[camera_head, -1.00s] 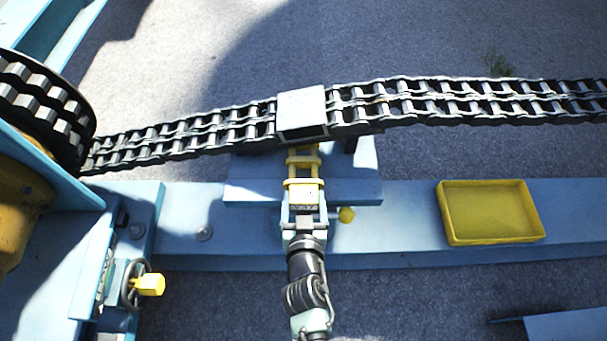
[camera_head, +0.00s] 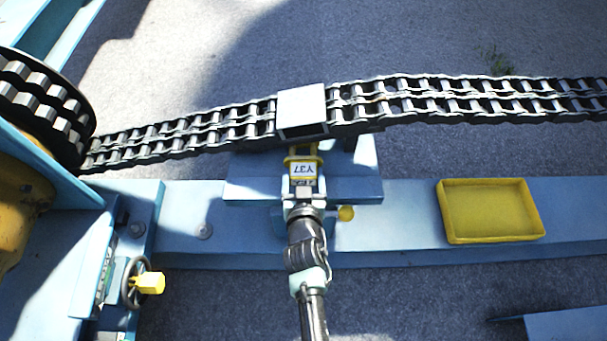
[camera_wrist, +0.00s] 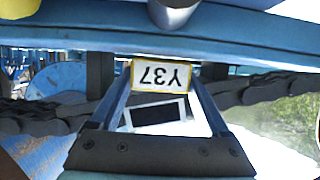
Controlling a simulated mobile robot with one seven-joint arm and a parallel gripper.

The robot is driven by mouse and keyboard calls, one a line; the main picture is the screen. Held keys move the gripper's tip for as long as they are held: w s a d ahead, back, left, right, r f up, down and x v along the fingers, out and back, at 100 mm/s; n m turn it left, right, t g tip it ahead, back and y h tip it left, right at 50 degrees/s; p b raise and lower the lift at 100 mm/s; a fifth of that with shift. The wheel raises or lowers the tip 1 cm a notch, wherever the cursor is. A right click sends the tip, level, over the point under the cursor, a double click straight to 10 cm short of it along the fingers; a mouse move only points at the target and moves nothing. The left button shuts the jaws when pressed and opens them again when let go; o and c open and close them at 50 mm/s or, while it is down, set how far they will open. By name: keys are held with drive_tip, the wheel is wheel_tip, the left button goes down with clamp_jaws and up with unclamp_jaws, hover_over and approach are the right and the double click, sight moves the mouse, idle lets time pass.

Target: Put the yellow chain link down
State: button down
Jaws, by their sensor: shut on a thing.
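The yellow chain link (camera_head: 303,155) is in front of the white sleeve on the chain, close below it in the head view.
The dark double chain (camera_head: 430,100) runs across, with the white sleeve (camera_head: 301,104) around it. A blue bracket (camera_head: 355,180) is below the link. An empty yellow tray (camera_head: 490,239) stands on the blue beam (camera_head: 400,235) to the right. A handwheel (camera_head: 134,285) is at lower left.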

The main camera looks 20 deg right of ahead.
drive_tip(key=shift+f, duration=0.25)
unclamp_jaws()
drive_tip(key=shift+r, duration=0.1)
drive_tip(key=shift+r, duration=0.3)
drive_tip(key=p+v, duration=0.2)
drive_tip(key=v, duration=1)
